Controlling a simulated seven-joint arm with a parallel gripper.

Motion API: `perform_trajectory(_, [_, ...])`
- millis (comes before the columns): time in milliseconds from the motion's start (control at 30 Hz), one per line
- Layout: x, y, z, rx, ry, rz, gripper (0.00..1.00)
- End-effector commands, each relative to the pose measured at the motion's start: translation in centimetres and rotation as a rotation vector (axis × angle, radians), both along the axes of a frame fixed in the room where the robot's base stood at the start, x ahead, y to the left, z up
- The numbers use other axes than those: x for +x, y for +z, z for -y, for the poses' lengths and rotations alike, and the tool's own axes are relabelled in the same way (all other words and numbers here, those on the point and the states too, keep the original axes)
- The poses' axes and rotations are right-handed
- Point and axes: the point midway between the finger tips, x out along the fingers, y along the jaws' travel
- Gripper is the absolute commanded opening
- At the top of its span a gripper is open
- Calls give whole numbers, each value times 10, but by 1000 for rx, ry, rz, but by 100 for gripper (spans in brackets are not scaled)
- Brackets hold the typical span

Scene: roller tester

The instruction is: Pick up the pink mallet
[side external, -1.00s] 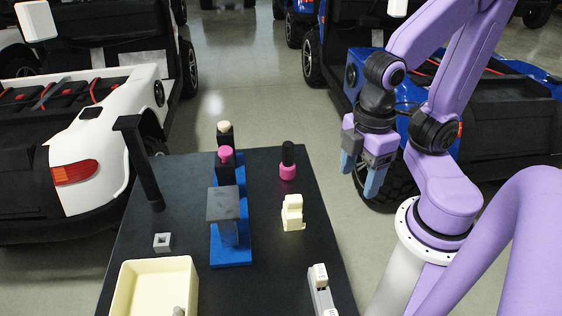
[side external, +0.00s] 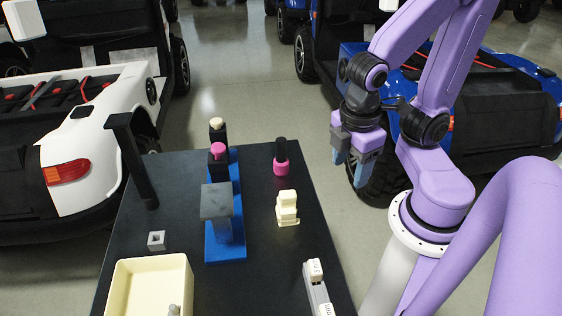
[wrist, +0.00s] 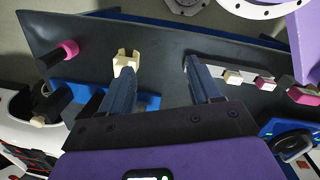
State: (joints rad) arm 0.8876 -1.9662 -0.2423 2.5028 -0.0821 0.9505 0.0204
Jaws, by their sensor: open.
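The pink mallet appears to be the piece with a pink head (side external: 281,167) and a black handle, standing handle-up near the far right of the dark table. In the wrist view, what looks like the same piece (wrist: 69,48) is at the far left, beyond my fingers. My gripper (side external: 350,165) is open and empty, hanging fingers-down beyond the table's right edge, to the right of the mallet and apart from it. In the wrist view, the gripper (wrist: 158,68) shows a wide gap between its two fingers.
A cream holder (side external: 287,207) stands in front of the mallet. A blue base (side external: 226,255) with a grey block and a pink knob (side external: 217,149) lies left. A grey bar (side external: 318,291), cream tray (side external: 118,300), grey square block (side external: 156,240) and black post (side external: 133,160) surround open table space.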

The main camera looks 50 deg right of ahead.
Motion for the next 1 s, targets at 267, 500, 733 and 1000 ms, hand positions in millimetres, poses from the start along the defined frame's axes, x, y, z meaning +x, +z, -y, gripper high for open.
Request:
perform_trajectory(267, [55, -22, 81, -582, 85, 49, 63])
perform_trajectory(500, [110, -13, 132, -1056, 252, 107, 63])
perform_trajectory(733, [167, -12, 147, -1400, 513, 185, 63])
perform_trajectory(1000, [219, -48, 135, -1585, 905, 311, 63])
